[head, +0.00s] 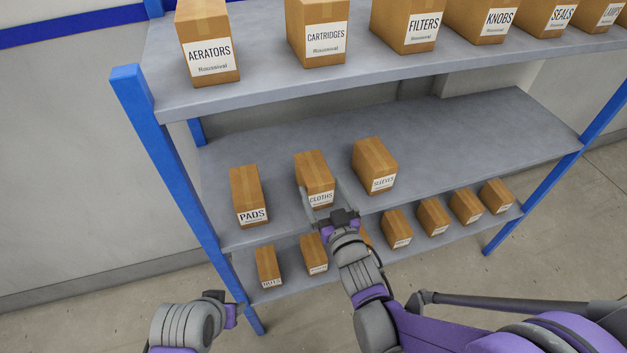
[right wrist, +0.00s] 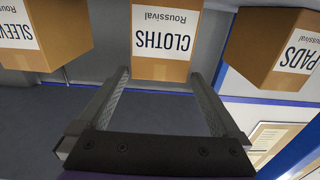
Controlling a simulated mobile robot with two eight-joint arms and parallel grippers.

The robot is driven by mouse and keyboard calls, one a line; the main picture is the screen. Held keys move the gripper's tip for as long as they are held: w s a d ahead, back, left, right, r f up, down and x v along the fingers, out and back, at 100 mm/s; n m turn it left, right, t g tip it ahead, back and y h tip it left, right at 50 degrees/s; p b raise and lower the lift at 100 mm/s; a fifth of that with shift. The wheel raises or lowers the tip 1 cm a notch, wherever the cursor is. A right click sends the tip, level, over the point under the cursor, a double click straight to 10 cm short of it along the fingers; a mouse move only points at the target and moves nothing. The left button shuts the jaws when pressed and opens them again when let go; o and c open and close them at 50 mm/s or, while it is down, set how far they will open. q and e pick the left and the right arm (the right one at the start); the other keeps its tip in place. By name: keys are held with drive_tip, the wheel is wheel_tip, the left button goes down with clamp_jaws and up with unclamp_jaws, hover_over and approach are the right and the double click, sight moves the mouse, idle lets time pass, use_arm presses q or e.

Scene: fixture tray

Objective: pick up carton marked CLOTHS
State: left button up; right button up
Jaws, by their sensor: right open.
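The carton marked CLOTHS (head: 314,163) is a brown taped box with a white label, upright on the middle shelf between two other cartons. My right gripper (head: 321,187) is open at its front, one finger towards each side. In the right wrist view the CLOTHS carton (right wrist: 166,68) appears upside down, just beyond the open fingertips (right wrist: 158,75), with no clear contact. I cannot tell how far the fingers reach along its sides. My left arm's end (head: 232,312) is low at the left, away from the carton; its fingers cannot be made out.
The PADS carton (head: 245,192) stands to the left and the SLEEVES carton (head: 375,163) to the right, with gaps between. The upper shelf (head: 265,80) holds several cartons above. The lower shelf holds more, including one (head: 397,225). A blue post (head: 170,160) stands at the left.

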sight(314, 170)
drive_tip(key=x, duration=0.7)
drive_tip(key=shift+w+f+p, duration=0.35)
drive_tip(key=shift+w+f, duration=0.05)
drive_tip(key=shift+c, duration=0.2)
drive_tip(key=c, duration=1.5)
